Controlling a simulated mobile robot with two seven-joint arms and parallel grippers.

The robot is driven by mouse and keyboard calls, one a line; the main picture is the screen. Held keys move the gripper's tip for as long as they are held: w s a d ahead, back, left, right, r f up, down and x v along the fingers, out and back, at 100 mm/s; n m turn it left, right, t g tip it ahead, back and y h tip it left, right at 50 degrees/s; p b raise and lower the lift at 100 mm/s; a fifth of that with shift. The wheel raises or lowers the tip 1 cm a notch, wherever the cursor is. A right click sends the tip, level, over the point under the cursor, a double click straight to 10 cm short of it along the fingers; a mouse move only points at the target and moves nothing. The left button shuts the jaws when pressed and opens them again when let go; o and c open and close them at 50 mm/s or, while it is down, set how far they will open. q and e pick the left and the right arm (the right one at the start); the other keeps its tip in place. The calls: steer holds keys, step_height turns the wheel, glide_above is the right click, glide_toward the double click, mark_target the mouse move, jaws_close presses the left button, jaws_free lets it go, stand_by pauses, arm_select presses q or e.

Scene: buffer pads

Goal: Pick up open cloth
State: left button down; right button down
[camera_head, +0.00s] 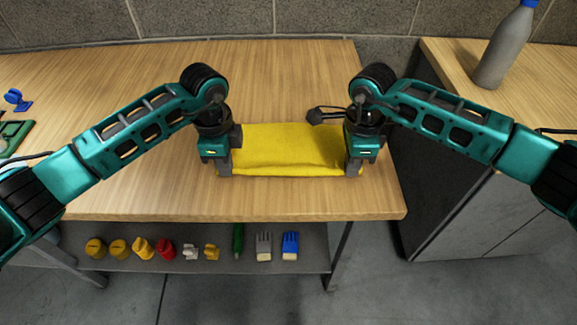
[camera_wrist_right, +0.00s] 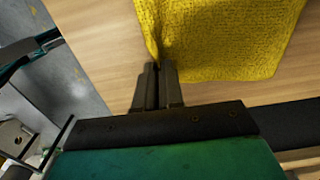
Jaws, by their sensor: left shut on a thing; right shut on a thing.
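A yellow cloth (camera_head: 285,148) lies spread out on the wooden table (camera_head: 130,185), close to its front edge. My left gripper (camera_head: 225,170) is at the cloth's front left corner and is shut on it. My right gripper (camera_head: 353,170) is at the front right corner and is shut on it. In the right wrist view the fingers (camera_wrist_right: 157,75) pinch a corner of the cloth (camera_wrist_right: 215,35), with a small fold at the fingertips. The left fingertips are small in the head view, so their exact grip on the fabric is hard to see.
A shelf (camera_head: 215,262) under the table holds several small coloured items and brushes. A grey bottle (camera_head: 504,50) stands on a cabinet to the right, beyond a gap. Blue and green parts (camera_head: 14,132) lie at the table's left edge. A stone wall is behind.

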steer(key=shift+d, duration=0.1)
